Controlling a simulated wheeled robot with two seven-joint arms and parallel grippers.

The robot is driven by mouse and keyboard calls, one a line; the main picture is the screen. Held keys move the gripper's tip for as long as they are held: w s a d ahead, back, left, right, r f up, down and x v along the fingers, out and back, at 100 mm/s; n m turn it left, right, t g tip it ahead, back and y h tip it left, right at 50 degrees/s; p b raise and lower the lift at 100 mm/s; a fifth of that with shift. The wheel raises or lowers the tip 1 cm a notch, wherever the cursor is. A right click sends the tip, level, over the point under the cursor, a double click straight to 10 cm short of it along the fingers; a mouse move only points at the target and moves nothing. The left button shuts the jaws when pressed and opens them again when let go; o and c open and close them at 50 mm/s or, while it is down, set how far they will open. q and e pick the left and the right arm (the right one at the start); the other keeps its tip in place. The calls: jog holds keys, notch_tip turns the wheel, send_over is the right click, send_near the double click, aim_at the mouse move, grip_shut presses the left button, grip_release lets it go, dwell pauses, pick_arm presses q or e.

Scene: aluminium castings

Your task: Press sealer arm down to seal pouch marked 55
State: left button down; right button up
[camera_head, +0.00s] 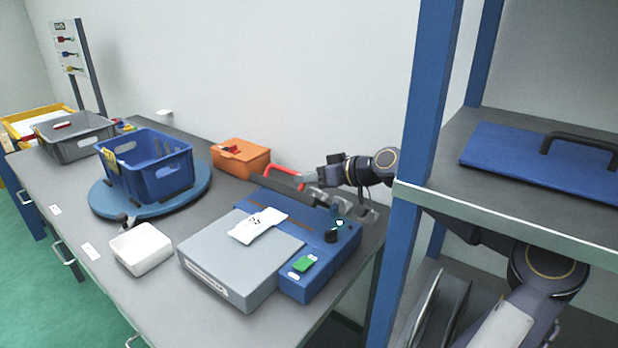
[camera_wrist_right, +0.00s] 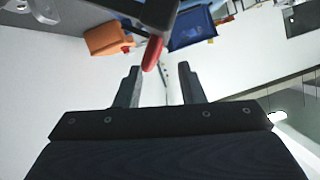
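The blue sealer (camera_head: 340,252) stands on the bench with its grey arm (camera_head: 268,186) raised at the back. The arm carries a red handle (camera_head: 284,174), also seen in the right wrist view (camera_wrist_right: 153,53). A white pouch (camera_head: 250,233) with dark markings, too small to read surely, lies across the grey platform (camera_head: 225,262) and the sealer's edge. My right gripper (camera_head: 312,178) is beside the raised arm. In the right wrist view its fingers (camera_wrist_right: 158,82) are apart, with the red handle near and just beyond their tips. My left gripper is not in view.
A blue basket (camera_head: 150,180) sits on a round turntable (camera_head: 103,205). An orange box (camera_head: 242,160) stands behind the sealer and a white tray (camera_head: 140,262) in front. A blue-posted shelf (camera_head: 420,120) rises close on the right, near my right arm.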

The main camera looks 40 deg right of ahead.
jog(key=shift+s+r, duration=0.1)
jog(key=d+p+v, duration=0.1)
jog(key=p+v, duration=0.1)
jog(key=v, duration=0.6)
jog(key=shift+s, duration=0.2)
dwell(0.4)
jog(key=shift+p, duration=0.3)
dwell(0.5)
